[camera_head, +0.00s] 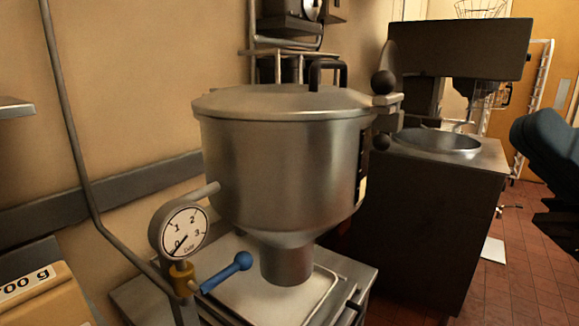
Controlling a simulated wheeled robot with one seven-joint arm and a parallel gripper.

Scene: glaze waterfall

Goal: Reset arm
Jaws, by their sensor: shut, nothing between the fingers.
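A dark part of my arm (548,140) comes in at the right edge, beside the dark cabinet and apart from it. A black part hangs below it, cut off by the picture's edge. The fingers of my gripper do not show.
A lidded steel kettle (282,165) stands in the middle, with a dial gauge (184,232) and a blue-handled valve (228,271) in front. A dark cabinet (432,220) with a round bowl (437,142) stands behind right. Red tiled floor (500,285) is mostly open at right.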

